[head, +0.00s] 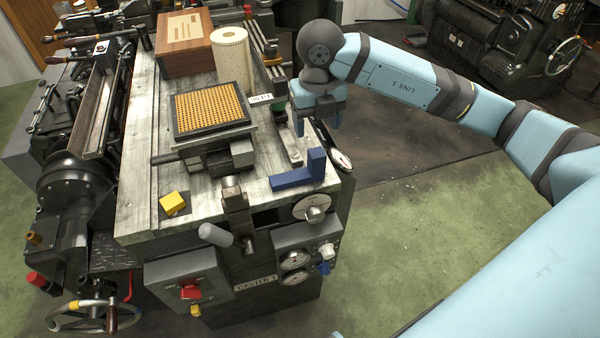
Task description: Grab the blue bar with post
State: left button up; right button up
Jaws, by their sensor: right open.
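The blue bar with post (293,178) lies near the front right corner of the machine's worn metal top. Its flat bar points left and its short post stands upright at the right end. My right gripper (318,126) is open and points down. In the picture it is above the post, apart from it and farther back, near the top's right edge. Nothing shows between its fingers. My left gripper is not in view.
A black-framed tray of small orange pieces (211,109) sits left of the bar. A yellow block (172,203) lies at front left. A paper roll (232,60) and a wooden box (185,46) stand at the back. A round gauge (341,160) is close right of the post.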

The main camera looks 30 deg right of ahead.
aim_at(317, 152)
notch_tip(317, 152, down, 7)
jog(key=shift+r, duration=0.15)
jog(key=shift+w+d+f, duration=0.1)
jog(key=shift+d+f, duration=0.1)
jog(key=shift+f, duration=1.15)
jog(key=shift+w+d+f, duration=0.1)
jog(key=shift+d+f, duration=0.1)
jog(key=shift+f, duration=1.15)
jog(key=c, duration=1.1)
jog(key=shift+o, duration=0.2)
jog(key=shift+r, duration=0.1)
